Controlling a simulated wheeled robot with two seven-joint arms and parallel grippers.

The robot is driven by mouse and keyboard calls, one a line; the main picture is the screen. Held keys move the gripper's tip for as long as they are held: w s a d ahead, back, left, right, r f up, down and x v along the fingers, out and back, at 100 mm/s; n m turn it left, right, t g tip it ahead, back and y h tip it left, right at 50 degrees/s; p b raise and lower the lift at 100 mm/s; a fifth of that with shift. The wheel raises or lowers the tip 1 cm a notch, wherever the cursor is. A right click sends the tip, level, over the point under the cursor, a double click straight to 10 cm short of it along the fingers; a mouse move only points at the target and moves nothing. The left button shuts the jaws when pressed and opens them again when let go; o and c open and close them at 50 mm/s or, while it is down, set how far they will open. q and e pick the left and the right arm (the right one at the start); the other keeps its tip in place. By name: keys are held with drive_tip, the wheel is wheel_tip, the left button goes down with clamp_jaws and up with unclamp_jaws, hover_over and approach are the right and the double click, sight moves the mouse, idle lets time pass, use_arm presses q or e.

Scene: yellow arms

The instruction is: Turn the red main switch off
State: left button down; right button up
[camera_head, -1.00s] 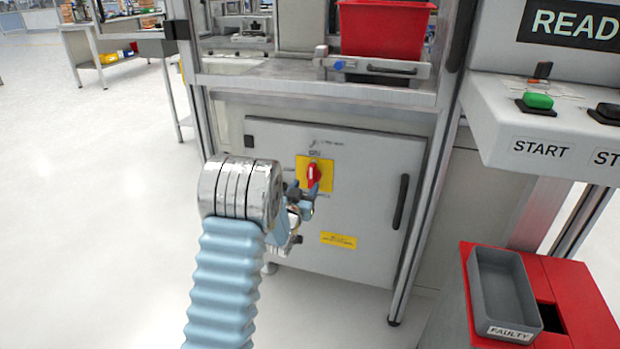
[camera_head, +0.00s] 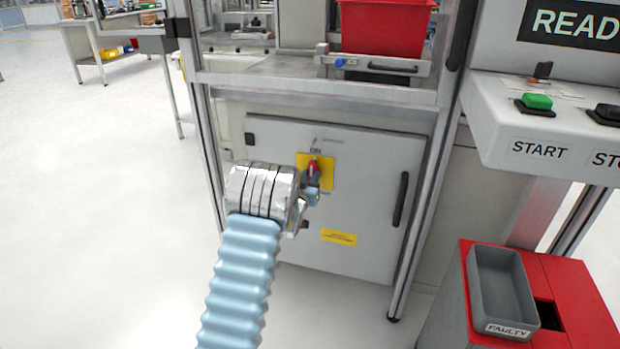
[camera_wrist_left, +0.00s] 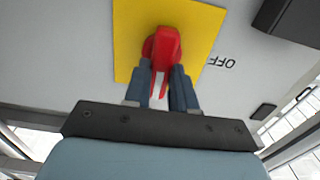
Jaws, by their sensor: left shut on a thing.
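The red main switch (camera_head: 313,166) sits on a yellow plate (camera_head: 328,174) on the grey cabinet door. "ON" is printed above the plate in the head view. In the left wrist view the red switch handle (camera_wrist_left: 162,50) stands on the yellow plate (camera_wrist_left: 195,25), with "OFF" printed beside the plate. My left gripper (camera_wrist_left: 160,85) is shut on the handle, one finger on each side. In the head view my left gripper (camera_head: 312,188) covers the lower part of the switch. The handle appears upright, in line with the ON label. My right gripper is not in view.
The cabinet door (camera_head: 370,210) has a black handle (camera_head: 400,200) on its right. A red bin (camera_head: 385,28) stands on the shelf above. A control panel with a green START button (camera_head: 537,102) and a grey FAULTY tray (camera_head: 500,290) are at the right.

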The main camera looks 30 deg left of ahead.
use_arm(q)
drive_tip(key=shift+f+b, duration=0.1)
drive_tip(key=shift+b, duration=0.45)
drive_tip(key=shift+s+a+f+n+b, duration=0.1)
drive_tip(key=shift+a+f+n+b, duration=0.1)
drive_tip(key=shift+n+b, duration=2.95)
drive_tip(key=shift+a+f+n+b, duration=0.15)
drive_tip(key=shift+a+n+b, duration=0.1)
drive_tip(key=shift+n+b, duration=2.85)
drive_tip(key=shift+s+a+f+n+b, duration=0.1)
drive_tip(key=shift+a+f+n+b, duration=0.1)
drive_tip(key=shift+n+b, duration=2.95)
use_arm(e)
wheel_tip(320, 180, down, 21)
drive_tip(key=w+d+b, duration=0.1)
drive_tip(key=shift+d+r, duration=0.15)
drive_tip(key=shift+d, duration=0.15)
use_arm(q)
drive_tip(key=shift+m, duration=0.3)
drive_tip(key=c, duration=0.9)
unclamp_jaws()
